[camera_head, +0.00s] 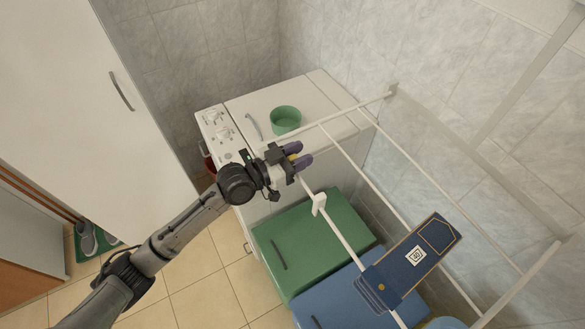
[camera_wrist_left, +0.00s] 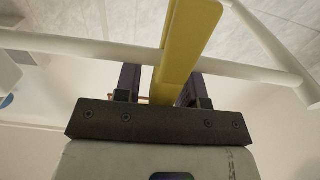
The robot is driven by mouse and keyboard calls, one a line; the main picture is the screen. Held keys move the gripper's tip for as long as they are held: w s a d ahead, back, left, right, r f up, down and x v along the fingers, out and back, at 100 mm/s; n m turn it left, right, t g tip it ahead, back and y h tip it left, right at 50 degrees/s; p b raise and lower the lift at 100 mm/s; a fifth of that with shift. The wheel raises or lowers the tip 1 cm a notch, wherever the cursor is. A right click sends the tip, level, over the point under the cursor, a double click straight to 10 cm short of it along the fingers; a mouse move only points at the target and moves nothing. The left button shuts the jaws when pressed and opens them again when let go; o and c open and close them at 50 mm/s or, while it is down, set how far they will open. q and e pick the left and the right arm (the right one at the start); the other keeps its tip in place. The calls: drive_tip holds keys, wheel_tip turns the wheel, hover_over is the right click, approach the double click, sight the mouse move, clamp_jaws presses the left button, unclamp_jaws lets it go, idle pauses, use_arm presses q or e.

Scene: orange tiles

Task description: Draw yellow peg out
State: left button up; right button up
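The yellow peg (camera_wrist_left: 187,42) is a long flat bar in the left wrist view. It passes across a white rod and reaches down between the fingers of my left gripper (camera_wrist_left: 160,82). A narrow gap shows between the peg and the left finger; the right finger is partly behind the peg. In the head view only a small yellow bit of the peg (camera_head: 294,156) shows between the purple fingertips of my left gripper (camera_head: 299,155), which is at the rack's front rod. The gripper looks open around the peg. The peg's lower end is hidden. My right gripper is not in view.
A white rod rack (camera_head: 340,232) spans the scene, with a dark blue case (camera_head: 400,268) over it. A white appliance (camera_head: 245,112) with a green bowl (camera_head: 286,122) stands behind. A green box (camera_head: 310,240) and a blue box (camera_head: 335,300) sit below the rack.

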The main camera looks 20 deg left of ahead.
use_arm(q)
clamp_jaws()
